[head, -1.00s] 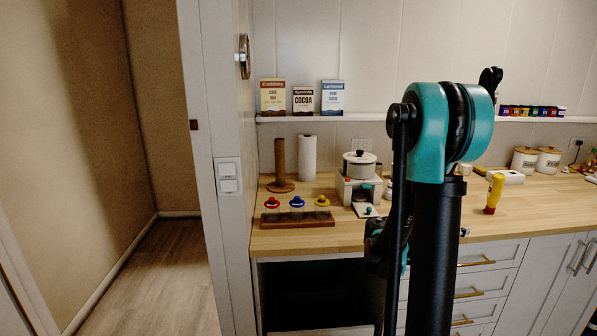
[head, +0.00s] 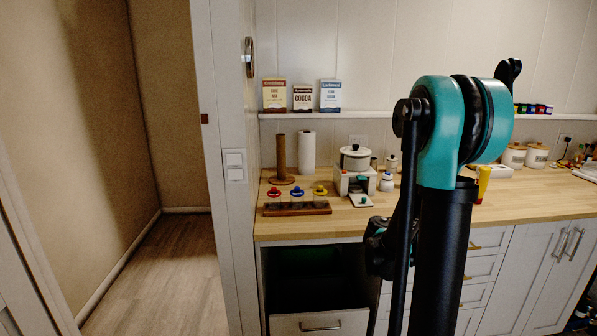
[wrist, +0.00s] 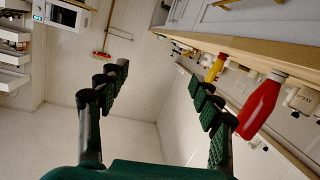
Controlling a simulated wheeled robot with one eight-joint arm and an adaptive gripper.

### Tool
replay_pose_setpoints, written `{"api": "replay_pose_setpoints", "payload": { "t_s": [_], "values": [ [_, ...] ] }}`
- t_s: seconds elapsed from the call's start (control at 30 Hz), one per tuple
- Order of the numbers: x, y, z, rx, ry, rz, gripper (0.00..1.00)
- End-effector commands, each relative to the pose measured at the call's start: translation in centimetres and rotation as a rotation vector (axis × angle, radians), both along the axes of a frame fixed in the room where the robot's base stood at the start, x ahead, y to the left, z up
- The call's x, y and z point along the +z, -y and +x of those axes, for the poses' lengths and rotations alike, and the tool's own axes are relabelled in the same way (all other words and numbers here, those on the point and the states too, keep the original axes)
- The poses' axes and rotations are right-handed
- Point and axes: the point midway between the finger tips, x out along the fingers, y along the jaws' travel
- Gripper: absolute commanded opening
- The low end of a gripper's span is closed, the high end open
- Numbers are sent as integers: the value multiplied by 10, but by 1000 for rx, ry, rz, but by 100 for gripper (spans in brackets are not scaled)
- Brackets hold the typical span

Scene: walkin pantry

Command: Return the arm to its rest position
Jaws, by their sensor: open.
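My arm, with a teal joint and black links, rises in front of the counter in the head view and covers part of it. My gripper (wrist: 158,78) shows in the wrist view with its two dark, padded fingers spread wide apart. Nothing is between the fingers, and bare wall and floor lie beyond them. In the head view I cannot make out the fingers.
The wooden counter (head: 350,222) carries a white pot (head: 355,158), a paper towel roll (head: 307,152) and a yellow bottle (head: 483,183) partly behind my arm. A red bottle (wrist: 262,103) stands near the right finger in the wrist view. Open floor (head: 165,262) lies left.

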Motion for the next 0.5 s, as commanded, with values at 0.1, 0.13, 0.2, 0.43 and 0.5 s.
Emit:
{"api": "replay_pose_setpoints", "payload": {
  "t_s": [0.1, 0.13, 0.2, 0.43, 0.5],
  "values": [
    [-13, -7, -10, 29, -75, 68, 65],
    [-17, -10, -12, 39, -97, 88, 65],
    [-27, -17, -19, 67, -152, 139, 65],
    [-73, -62, -54, 251, -397, 368, 65],
    [-91, -87, -69, 355, -487, 456, 65]
  ]
}}
